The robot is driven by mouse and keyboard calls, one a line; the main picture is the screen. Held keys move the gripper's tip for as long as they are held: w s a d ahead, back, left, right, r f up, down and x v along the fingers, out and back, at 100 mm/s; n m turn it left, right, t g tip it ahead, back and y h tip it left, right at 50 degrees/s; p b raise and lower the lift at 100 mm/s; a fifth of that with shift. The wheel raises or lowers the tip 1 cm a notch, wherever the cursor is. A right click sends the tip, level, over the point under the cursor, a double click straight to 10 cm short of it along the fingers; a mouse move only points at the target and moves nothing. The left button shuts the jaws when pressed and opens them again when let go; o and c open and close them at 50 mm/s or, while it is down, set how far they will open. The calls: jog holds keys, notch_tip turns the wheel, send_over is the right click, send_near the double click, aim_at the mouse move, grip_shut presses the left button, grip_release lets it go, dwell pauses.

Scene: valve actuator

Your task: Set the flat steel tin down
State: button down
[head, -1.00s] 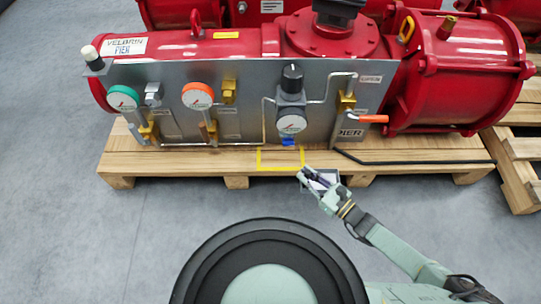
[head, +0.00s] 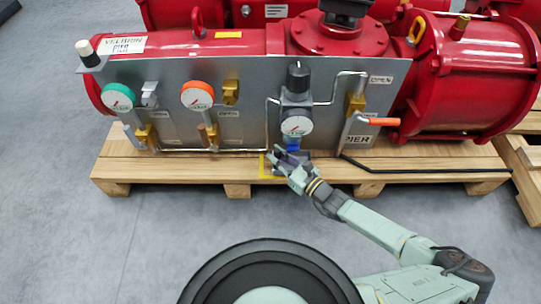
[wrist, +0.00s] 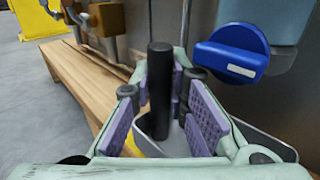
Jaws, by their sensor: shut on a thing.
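My gripper (head: 282,161) is shut and holds the flat steel tin, a shallow grey open tray whose rim shows in the wrist view (wrist: 270,146). A dark upright cylinder (wrist: 160,92) stands between the purple finger pads, over the tin. In the head view the gripper is over the pallet's front edge, at the yellow taped outline (head: 264,170), and covers much of it. The fingers hide most of the tin. Whether its underside touches the wood cannot be told.
The wooden pallet (head: 180,172) carries a red valve actuator (head: 465,80) with a grey gauge panel (head: 250,95). A blue knob (wrist: 232,52) is close beside the gripper, below a gauge. A black cable (head: 420,170) lies to the right. Bare pallet edge lies to the left.

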jog(key=b+x, duration=0.1)
jog(key=x, duration=0.2)
jog(key=shift+w+a+f, duration=0.1)
jog(key=shift+a+f, duration=0.1)
jog(key=shift+a, duration=0.05)
jog(key=shift+d+f+b, duration=0.15)
jog(key=shift+f+b, duration=0.3)
jog(key=shift+f, duration=0.15)
jog(key=c, duration=2)
grip_release()
jog(key=shift+f, duration=0.2)
jog(key=shift+c, duration=0.2)
jog(key=o, duration=0.5)
jog(key=shift+r, duration=0.15)
